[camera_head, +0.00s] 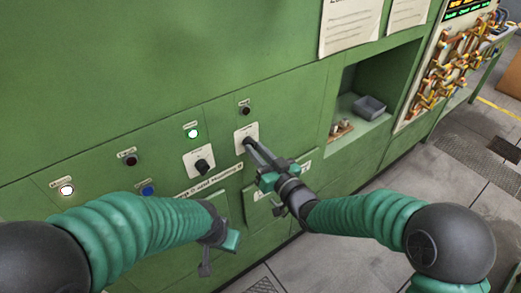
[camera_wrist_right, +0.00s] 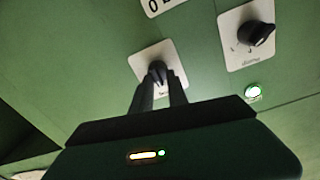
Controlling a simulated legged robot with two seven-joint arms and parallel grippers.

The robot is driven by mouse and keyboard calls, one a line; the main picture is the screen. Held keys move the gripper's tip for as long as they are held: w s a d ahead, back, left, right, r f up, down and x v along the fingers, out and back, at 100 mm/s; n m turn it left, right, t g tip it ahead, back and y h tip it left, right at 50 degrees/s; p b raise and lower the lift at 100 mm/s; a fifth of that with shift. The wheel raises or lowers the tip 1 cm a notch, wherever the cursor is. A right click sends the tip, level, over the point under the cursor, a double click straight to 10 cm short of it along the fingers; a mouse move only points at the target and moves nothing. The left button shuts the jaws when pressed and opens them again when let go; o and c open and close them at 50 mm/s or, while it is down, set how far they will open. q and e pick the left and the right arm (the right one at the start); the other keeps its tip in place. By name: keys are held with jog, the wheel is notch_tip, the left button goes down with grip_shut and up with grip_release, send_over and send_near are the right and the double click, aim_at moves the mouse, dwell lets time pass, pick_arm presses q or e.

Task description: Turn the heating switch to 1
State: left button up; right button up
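A dark rotary switch (camera_wrist_right: 157,73) on a white plate (camera_head: 240,132) is set in the green cabinet front; its label is too small to read. My right gripper (camera_head: 249,144) reaches it from the right in the head view. In the right wrist view its two fingers lie on either side of the knob, with the knob filling the narrow gap at the tips. The fingers hide much of the knob, so its setting cannot be read. My left gripper (camera_head: 206,268) hangs low in front of the cabinet, away from the switches; its finger opening is unclear.
A second dark switch (camera_head: 202,166) on a white plate is to the left; it also shows in the right wrist view (camera_wrist_right: 256,34). A lit green lamp (camera_head: 192,133) and a blue button (camera_head: 147,190) are nearby. An open niche (camera_head: 372,84) holds a grey box (camera_head: 369,107).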

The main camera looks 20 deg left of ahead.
jog(key=shift+a+r, duration=0.15)
jog(key=shift+c, duration=1.1)
jog(key=shift+a, duration=0.15)
grip_shut()
